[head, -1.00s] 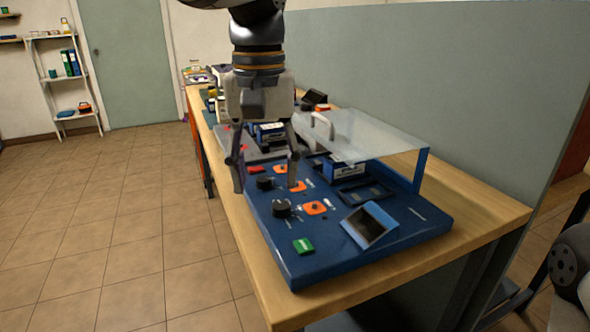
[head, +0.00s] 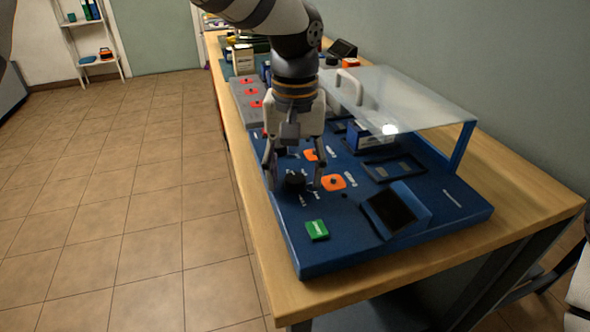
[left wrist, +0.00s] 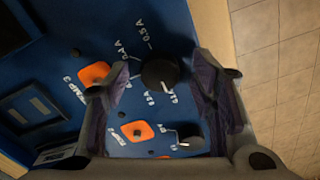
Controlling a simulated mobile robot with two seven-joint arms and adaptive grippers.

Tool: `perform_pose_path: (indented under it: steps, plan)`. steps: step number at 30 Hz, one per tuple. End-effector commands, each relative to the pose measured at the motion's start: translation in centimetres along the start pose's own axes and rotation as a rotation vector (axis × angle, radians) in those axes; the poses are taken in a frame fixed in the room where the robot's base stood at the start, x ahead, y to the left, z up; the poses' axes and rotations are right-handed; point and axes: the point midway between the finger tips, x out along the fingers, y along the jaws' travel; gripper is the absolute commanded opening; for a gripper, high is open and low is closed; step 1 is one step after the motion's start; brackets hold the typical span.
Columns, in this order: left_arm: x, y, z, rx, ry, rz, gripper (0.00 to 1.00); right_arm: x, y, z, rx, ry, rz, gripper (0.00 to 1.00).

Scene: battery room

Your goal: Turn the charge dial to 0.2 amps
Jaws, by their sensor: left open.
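The blue charger panel (head: 350,245) lies on a wooden bench. My left gripper (head: 294,187) is open and points down over its near left part. A black round dial (head: 295,180) stands between the two fingertips, and I see no clear contact. In the left wrist view the dial (left wrist: 158,72) sits between the open fingers (left wrist: 161,84). Amp labels ring it, the 0.5 A end at the top. Its white mark is on the lower edge, near partly hidden labels of low values. A second black dial (left wrist: 188,138) is lower right in the left wrist view.
Orange pads (head: 333,182) lie right of the dial, a green button (head: 317,230) nearer. A dark tilted screen (head: 392,209) and a clear cover (head: 400,95) over a battery (head: 371,134) are to the right. A grey device (head: 250,97) stands behind. Floor is clear at left.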

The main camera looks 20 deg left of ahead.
Motion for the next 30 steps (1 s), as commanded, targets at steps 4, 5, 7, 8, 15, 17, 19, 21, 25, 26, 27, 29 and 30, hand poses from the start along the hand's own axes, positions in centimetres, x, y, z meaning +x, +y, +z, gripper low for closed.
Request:
perform_pose_path:
  steps: [4,5,7,8,15,17,19,21,25,26,27,29,30]
  plan:
    - [0.06,0.0,0.0,0.0,0.0,0.0,0.51,-0.01,0.0,-0.02,0.0,0.001,0.0,0.0]
    - [0.06,0.0,0.0,0.0,0.0,0.0,0.51,-0.01,0.0,-0.02,0.0,0.001,0.0,0.0]
    - [0.05,-0.01,0.0,0.0,0.0,0.0,0.45,-0.01,0.0,-0.02,0.0,0.001,0.0,0.0]
    - [0.04,-0.01,0.0,0.0,0.0,0.0,0.38,-0.01,0.0,-0.02,0.0,0.001,0.0,0.0]
    - [0.03,-0.02,-0.01,0.0,0.0,0.0,0.02,-0.01,0.0,-0.02,0.0,0.0,0.0,0.0]
    - [0.03,-0.02,-0.01,0.001,0.0,-0.001,0.02,-0.01,0.0,-0.02,0.0,0.001,0.0,0.0]
    - [0.02,-0.03,-0.01,0.007,0.0,-0.001,0.02,-0.03,0.0,-0.03,0.0,0.001,0.0,0.0]
    - [0.01,-0.03,-0.01,0.02,0.0,-0.001,0.02,-0.07,0.0,-0.07,0.0,0.003,0.0,0.0]
    - [-0.02,-0.04,-0.02,0.069,0.001,-0.001,0.02,-0.19,-0.01,-0.17,0.0,0.007,0.0,0.0]
    - [-0.03,-0.04,-0.02,0.086,0.001,-0.001,0.02,-0.23,-0.01,-0.2,0.0,0.009,0.0,0.0]
    - [-0.04,-0.05,-0.03,0.111,0.001,-0.001,0.02,-0.27,-0.01,-0.24,0.0,0.01,0.0,0.0]
    - [-0.04,-0.05,-0.04,0.153,0.001,-0.001,0.02,-0.33,-0.02,-0.29,0.0,0.012,-0.001,0.0]
    - [-0.04,-0.05,-0.04,0.185,0.001,-0.001,0.02,-0.36,-0.01,-0.31,0.0,0.014,-0.001,0.0]
